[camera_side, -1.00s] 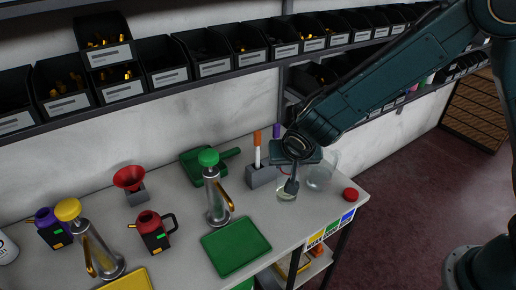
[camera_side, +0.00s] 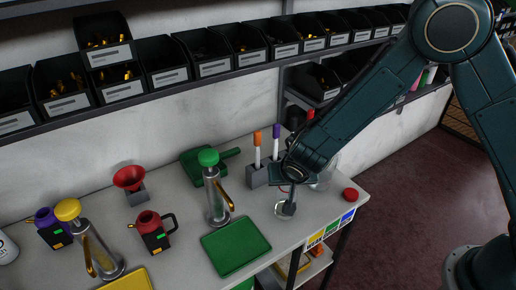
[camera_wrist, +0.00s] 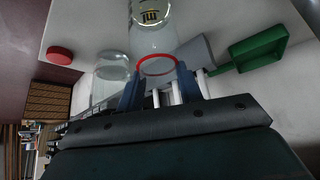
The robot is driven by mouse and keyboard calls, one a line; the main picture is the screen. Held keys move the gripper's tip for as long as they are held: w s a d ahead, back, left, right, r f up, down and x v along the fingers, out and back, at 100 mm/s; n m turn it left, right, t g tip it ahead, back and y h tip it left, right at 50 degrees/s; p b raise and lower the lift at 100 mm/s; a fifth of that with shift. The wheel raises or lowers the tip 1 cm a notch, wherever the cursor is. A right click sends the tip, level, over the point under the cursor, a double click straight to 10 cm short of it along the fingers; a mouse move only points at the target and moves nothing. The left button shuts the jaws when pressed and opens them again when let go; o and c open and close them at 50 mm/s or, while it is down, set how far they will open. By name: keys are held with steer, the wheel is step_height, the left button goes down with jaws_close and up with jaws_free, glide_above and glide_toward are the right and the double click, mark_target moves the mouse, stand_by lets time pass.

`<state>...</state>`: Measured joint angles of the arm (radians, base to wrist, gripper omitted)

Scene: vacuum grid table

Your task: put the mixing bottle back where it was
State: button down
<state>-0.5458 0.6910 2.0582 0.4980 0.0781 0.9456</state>
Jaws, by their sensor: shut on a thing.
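The mixing bottle is clear, with dark "ml" markings (camera_wrist: 152,32) and a red ring at its neck (camera_wrist: 157,58) in the wrist view. My gripper (camera_wrist: 160,80) is shut on it at the neck end, with one blue finger on each side. In the side view the bottle (camera_side: 285,210) hangs under my gripper (camera_side: 290,188), over the right part of the grey table, in front of the marker holder.
A clear jar (camera_wrist: 111,72) stands beside the bottle, with a red cap (camera_side: 350,194) near the table's right end. The grey marker holder (camera_side: 257,176) is behind left. A green tray (camera_side: 236,247) and a green-topped metal dispenser (camera_side: 216,200) are to the left.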

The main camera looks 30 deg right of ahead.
steer(key=shift+f, duration=0.15)
steer(key=c, duration=0.9)
jaws_free()
steer(key=shift+v, duration=6.1)
